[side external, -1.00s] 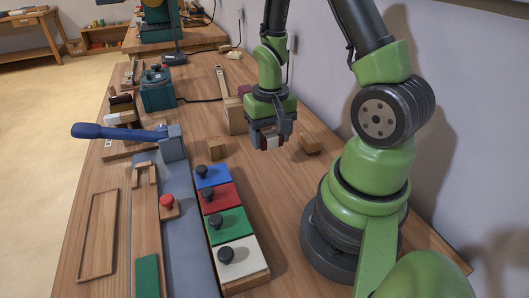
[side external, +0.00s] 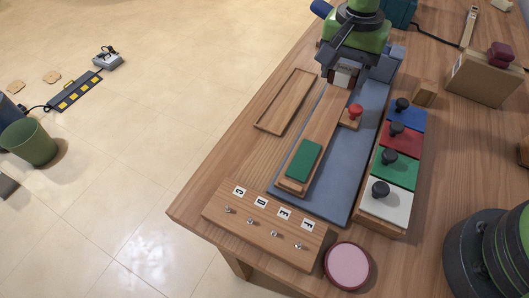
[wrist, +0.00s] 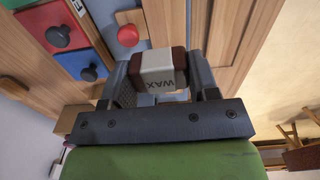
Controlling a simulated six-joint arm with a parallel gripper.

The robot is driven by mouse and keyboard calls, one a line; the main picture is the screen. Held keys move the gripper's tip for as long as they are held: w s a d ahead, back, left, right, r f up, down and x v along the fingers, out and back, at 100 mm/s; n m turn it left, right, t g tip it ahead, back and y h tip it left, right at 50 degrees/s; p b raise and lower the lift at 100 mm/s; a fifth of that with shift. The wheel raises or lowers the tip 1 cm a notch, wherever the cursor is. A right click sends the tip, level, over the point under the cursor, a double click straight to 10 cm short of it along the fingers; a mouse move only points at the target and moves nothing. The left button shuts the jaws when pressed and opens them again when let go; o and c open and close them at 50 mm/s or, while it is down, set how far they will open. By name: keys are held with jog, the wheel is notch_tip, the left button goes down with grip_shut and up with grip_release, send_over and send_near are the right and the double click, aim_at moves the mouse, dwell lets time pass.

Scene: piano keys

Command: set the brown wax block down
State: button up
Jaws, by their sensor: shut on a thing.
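My gripper (side external: 342,76) is shut on the brown wax block (side external: 345,73), a brown block with a white band. In the wrist view the block (wrist: 157,66) sits between the two grey fingers, with the word WAX on its band. In the side view, the gripper and block are at the far end of a long wooden strip (side external: 323,125) carrying a green pad (side external: 303,160). I cannot tell whether the block touches the strip.
Beside the strip are an empty shallow wooden tray (side external: 259,127), a red-knobbed piece (side external: 354,113) and a blue-grey mat (side external: 371,127). To the right stand colored keys with black knobs, including a white key (side external: 384,205). A labelled panel (side external: 265,226) is at the front.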

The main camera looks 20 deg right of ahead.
jog(key=a, duration=1)
send_over(253, 156)
notch_tip(253, 156, down, 5)
jog(key=shift+r, duration=0.15)
jog(key=shift+f, duration=2.25)
jog(key=shift+f, duration=0.15)
jog(key=o, duration=0.9)
notch_tip(253, 156, up, 12)
jog(key=shift+r, duration=0.15)
